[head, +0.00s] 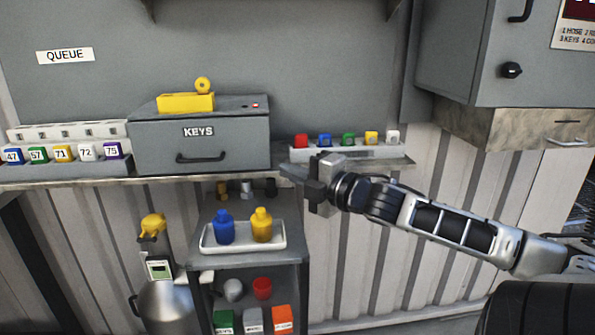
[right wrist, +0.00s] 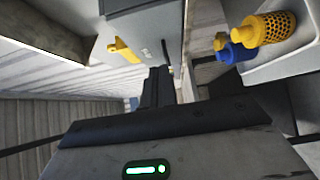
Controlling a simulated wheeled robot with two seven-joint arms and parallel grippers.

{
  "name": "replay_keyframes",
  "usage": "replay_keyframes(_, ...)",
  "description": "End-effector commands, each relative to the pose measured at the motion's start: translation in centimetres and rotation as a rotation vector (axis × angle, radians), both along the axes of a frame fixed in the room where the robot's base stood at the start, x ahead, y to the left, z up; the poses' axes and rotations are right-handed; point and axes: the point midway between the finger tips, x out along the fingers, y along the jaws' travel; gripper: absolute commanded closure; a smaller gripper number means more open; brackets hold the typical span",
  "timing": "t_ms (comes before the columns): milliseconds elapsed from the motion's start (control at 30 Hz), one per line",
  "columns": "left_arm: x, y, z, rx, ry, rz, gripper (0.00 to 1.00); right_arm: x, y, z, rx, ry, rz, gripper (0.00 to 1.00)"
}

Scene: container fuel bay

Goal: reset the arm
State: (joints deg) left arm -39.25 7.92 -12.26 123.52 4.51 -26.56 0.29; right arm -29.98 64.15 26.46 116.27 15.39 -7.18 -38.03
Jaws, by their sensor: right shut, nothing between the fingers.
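My right arm (head: 455,225) comes in from the right in the head view and reaches left across the front of the shelf. My right gripper (head: 288,170) is shut and empty. Its fingertips point left, near the shelf edge just right of the grey KEYS box (head: 200,147). In the right wrist view the dark shut fingers (right wrist: 156,88) show, with the KEYS box (right wrist: 120,50) beyond them. Whether the fingers touch the shelf cannot be told. My left gripper is not in view.
Coloured blocks (head: 347,139) sit in a rack behind the gripper. A white tray (head: 243,248) with blue (head: 224,228) and yellow (head: 262,226) bottles stands below. Numbered tags (head: 60,154) line the left shelf. A grey cabinet (head: 462,60) hangs upper right.

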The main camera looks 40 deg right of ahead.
Motion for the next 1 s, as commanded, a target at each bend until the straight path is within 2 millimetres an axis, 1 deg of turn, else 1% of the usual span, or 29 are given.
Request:
replay_keyframes(67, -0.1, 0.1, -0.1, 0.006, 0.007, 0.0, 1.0, -0.6, -0.1, 0.0, 0.0, 0.002, 0.0, 1.0)
replay_keyframes(200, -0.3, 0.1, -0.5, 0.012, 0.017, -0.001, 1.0, -1.1, -0.2, 0.1, -0.002, 0.0, 0.0, 1.0)
replay_keyframes(467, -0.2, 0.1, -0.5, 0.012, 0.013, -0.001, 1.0, -1.2, -0.2, 0.0, -0.002, 0.0, -0.001, 1.0)
replay_keyframes(567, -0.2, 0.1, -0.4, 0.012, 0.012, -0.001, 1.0, -1.6, -0.2, -1.2, 0.032, 0.021, -0.012, 1.0)
replay_keyframes(667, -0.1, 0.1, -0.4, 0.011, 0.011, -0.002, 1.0, -2.6, -0.1, -5.0, 0.136, 0.089, -0.046, 1.0)
replay_keyframes(767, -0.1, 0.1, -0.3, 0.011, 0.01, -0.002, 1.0, -4.7, 1.1, -11.1, 0.318, 0.2, -0.101, 1.0)
replay_keyframes(800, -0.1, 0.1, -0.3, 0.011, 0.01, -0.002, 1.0, -5.8, 2.1, -13.8, 0.406, 0.25, -0.127, 1.0)
replay_keyframes(867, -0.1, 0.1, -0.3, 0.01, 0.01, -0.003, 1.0, -7.5, 4.1, -17.7, 0.544, 0.328, -0.164, 1.0)
replay_keyframes(900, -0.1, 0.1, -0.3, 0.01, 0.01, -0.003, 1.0, -8.7, 5.7, -20.0, 0.636, 0.377, -0.187, 1.0)
replay_keyframes(967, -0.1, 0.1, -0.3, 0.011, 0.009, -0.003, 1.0, -10.5, 8.7, -23.1, 0.778, 0.45, -0.221, 1.0)
replay_keyframes(1000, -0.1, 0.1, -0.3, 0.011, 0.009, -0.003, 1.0, -11.6, 10.8, -24.9, 0.871, 0.495, -0.242, 1.0)
